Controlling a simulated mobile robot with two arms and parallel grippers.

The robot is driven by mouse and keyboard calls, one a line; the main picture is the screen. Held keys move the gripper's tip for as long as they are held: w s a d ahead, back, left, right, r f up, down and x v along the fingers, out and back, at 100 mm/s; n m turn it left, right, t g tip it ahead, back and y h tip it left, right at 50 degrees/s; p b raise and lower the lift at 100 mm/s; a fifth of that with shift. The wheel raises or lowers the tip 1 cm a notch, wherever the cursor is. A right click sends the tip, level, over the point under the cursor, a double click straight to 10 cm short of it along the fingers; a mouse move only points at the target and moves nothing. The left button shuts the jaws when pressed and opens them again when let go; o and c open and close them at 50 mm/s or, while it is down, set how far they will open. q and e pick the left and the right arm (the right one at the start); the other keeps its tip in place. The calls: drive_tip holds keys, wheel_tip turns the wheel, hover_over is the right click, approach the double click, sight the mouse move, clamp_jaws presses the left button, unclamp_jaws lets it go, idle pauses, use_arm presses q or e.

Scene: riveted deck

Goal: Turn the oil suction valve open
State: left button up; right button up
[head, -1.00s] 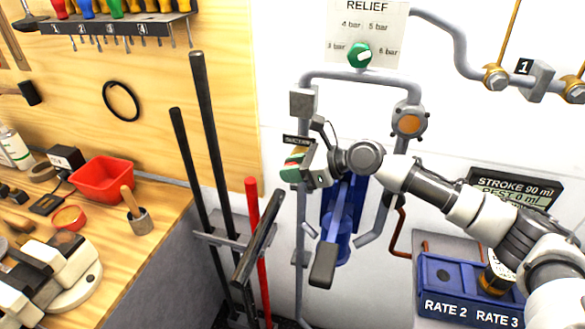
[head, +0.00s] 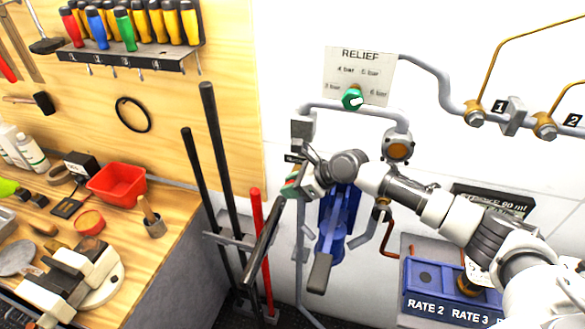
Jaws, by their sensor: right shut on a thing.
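The suction valve is on the pipe at the left of the pump panel. Its small dark label (head: 294,158) shows just above my right gripper (head: 299,181), but the text is partly covered. My right gripper reaches in from the right and is shut at the valve. A green piece (head: 290,188) shows at its fingertips, apparently the valve's handle. The valve body and the handle's exact angle are mostly hidden behind the gripper. My left gripper is not in view.
A green relief knob (head: 353,99) is above. Black rods and a red rod (head: 256,240) stand at left. The workbench holds a red bin (head: 117,185). A blue box (head: 450,290) is lower right.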

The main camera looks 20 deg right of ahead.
drive_tip(key=shift+a+r+g+h+p, duration=0.15)
drive_tip(key=shift+r+g+h+p, duration=0.25)
drive_tip(key=shift+p, duration=0.55)
drive_tip(key=shift+w+a+f+g+h+p, duration=0.1)
drive_tip(key=shift+f+g+h+p, duration=0.25)
drive_tip(key=shift+h+p, duration=0.35)
drive_tip(key=shift+a+f+g+h, duration=0.1)
drive_tip(key=shift+f+g+h, duration=0.05)
drive_tip(key=shift+g+h, duration=0.9)
drive_tip(key=h, duration=0.1)
drive_tip(key=g+h, duration=0.1)
drive_tip(key=h, duration=0.1)
drive_tip(key=shift+w+a+f+g, duration=0.1)
drive_tip(key=shift+f+g, duration=0.1)
drive_tip(key=shift+g, duration=0.1)
drive_tip(key=g+h, duration=0.1)
drive_tip(key=h, duration=0.2)
drive_tip(key=shift+f+g, duration=0.15)
drive_tip(key=shift+g, duration=0.25)
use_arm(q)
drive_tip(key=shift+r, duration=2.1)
use_arm(e)
drive_tip(key=shift+f+g+h, duration=0.2)
drive_tip(key=shift+g+h, duration=0.5)
drive_tip(key=shift+h, duration=0.25)
drive_tip(key=o, duration=0.9)
